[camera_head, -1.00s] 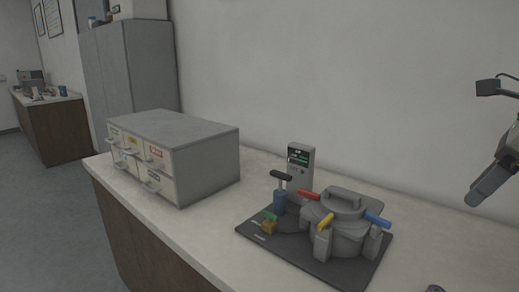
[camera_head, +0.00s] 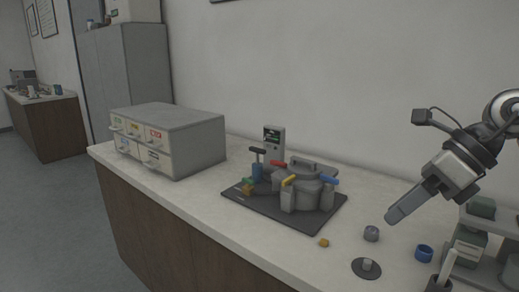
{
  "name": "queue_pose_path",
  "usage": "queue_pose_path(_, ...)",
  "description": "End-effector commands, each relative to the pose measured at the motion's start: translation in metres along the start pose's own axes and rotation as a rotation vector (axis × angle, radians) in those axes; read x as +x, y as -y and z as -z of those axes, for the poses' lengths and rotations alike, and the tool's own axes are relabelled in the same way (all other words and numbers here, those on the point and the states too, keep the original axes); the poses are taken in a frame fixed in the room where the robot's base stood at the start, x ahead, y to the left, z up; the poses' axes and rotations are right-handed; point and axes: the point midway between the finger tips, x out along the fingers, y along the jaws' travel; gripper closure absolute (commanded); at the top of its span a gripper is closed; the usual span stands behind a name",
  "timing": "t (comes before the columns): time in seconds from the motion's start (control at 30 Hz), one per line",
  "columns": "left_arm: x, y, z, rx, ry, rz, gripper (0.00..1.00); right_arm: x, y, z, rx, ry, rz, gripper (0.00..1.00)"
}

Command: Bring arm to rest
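My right gripper (camera_head: 398,211) comes in from the right and hangs above the worktop, apart from the press. Its fingers show nearly side-on as one grey slab, so I cannot tell whether they are parted. I see nothing held in it. My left gripper is not in view. The mounting press (camera_head: 310,187) stands on a dark base plate (camera_head: 268,213), with red, yellow and blue handles around its lid. A pump with a black T-handle (camera_head: 257,165) and a grey display unit (camera_head: 274,145) stand behind it.
A grey drawer cabinet (camera_head: 190,150) stands left on the worktop (camera_head: 220,238). Small items lie near the gripper: a grey cylinder (camera_head: 371,233), a blue ring (camera_head: 424,253), a dark disc with a knob (camera_head: 361,270) and a yellow piece (camera_head: 323,243). A rack (camera_head: 470,242) stands right.

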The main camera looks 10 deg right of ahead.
Motion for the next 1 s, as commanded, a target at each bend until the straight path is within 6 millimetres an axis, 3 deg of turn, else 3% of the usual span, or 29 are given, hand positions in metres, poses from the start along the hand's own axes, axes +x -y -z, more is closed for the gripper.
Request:
queue_pose_path(0.17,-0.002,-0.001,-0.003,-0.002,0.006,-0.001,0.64,0.062,-0.039,-0.021,0.081,0.143,-0.303,0.67)
queue_pose_path(0.27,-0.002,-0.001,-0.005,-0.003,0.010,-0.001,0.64,0.100,-0.073,-0.037,0.240,0.290,-0.571,0.67)
queue_pose_path(0.37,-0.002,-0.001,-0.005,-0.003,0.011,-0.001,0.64,0.128,-0.095,-0.054,0.545,0.480,-0.858,0.67)
queue_pose_path(0.47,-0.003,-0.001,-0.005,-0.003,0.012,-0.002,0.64,0.153,-0.087,-0.059,0.971,0.662,-1.072,0.67)
queue_pose_path(0.57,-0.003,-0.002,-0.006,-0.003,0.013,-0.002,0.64,0.191,-0.059,-0.036,1.482,0.806,-1.181,0.67)
queue_pose_path(0.7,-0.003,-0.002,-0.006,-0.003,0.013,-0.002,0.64,0.259,-0.032,0.038,2.196,0.900,-1.139,0.67)
queue_pose_path(0.9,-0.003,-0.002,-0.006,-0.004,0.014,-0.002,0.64,0.326,-0.050,0.137,2.862,0.862,-0.920,0.67)
queue_pose_path(0.93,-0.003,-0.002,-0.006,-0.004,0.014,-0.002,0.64,0.332,-0.054,0.148,-2.866,-0.833,0.871,0.67)
queue_pose_path(1.0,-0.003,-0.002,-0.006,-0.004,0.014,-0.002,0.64,0.343,-0.064,0.166,-2.825,-0.765,0.769,0.67)
